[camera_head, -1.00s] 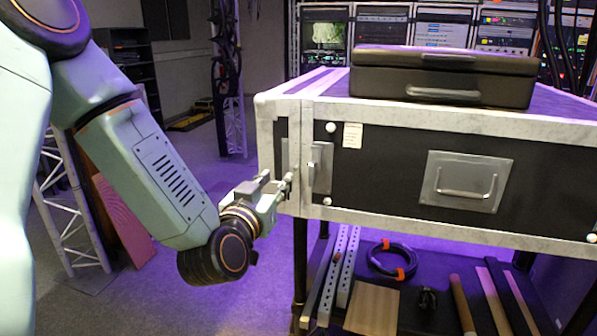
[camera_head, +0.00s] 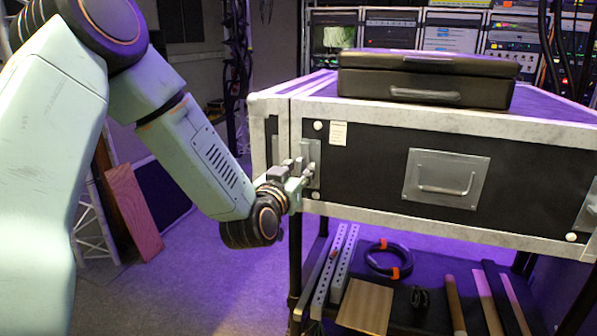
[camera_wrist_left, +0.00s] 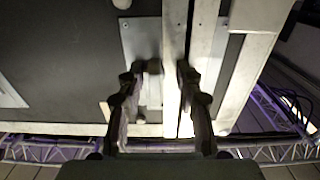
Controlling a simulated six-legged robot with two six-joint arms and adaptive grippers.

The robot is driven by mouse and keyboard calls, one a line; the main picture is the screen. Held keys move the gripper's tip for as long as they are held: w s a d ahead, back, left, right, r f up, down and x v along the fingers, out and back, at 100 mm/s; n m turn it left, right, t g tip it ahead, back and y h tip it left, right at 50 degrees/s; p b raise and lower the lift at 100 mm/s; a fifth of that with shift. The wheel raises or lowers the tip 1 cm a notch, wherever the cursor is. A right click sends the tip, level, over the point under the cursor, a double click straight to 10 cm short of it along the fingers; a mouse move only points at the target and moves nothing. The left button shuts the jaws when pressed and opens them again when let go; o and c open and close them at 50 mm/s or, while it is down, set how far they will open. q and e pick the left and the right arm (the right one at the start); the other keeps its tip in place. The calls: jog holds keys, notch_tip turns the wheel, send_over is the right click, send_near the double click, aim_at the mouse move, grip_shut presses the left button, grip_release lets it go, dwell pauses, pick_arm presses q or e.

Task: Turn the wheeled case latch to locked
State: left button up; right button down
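The wheeled case (camera_head: 360,200) is a black box with pale metal edging. Its latch is a grey metal plate (camera_head: 313,178) near the left end of the front face; the plate also shows in the left wrist view (camera_wrist_left: 142,37). My left gripper (camera_head: 300,167) is at the latch and covers part of it. In the left wrist view my left gripper (camera_wrist_left: 160,82) has its two fingers apart, with a small dark latch piece (camera_wrist_left: 152,67) between them, nearer the left finger. I cannot tell whether either finger touches it. My right gripper is out of view.
A black carrying case (camera_head: 425,80) lies on top of the wheeled case. A recessed handle plate (camera_head: 446,178) is right of the latch. A lower shelf holds a coiled cable (camera_head: 390,262) and several bars. Racks stand behind. Open floor (camera_head: 215,285) lies left.

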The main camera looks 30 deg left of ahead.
pick_arm(q)
jog(key=shift+d+r, duration=0.25)
jog(key=shift+d, duration=0.1)
jog(key=shift+c, duration=0.6)
jog(key=shift+a+f, duration=0.2)
jog(key=shift+a, duration=0.05)
jog(key=c, duration=0.5)
jog(key=shift+w+d, duration=0.15)
jog(key=shift+d, duration=0.15)
grip_shut()
jog(key=shift+a, duration=0.15)
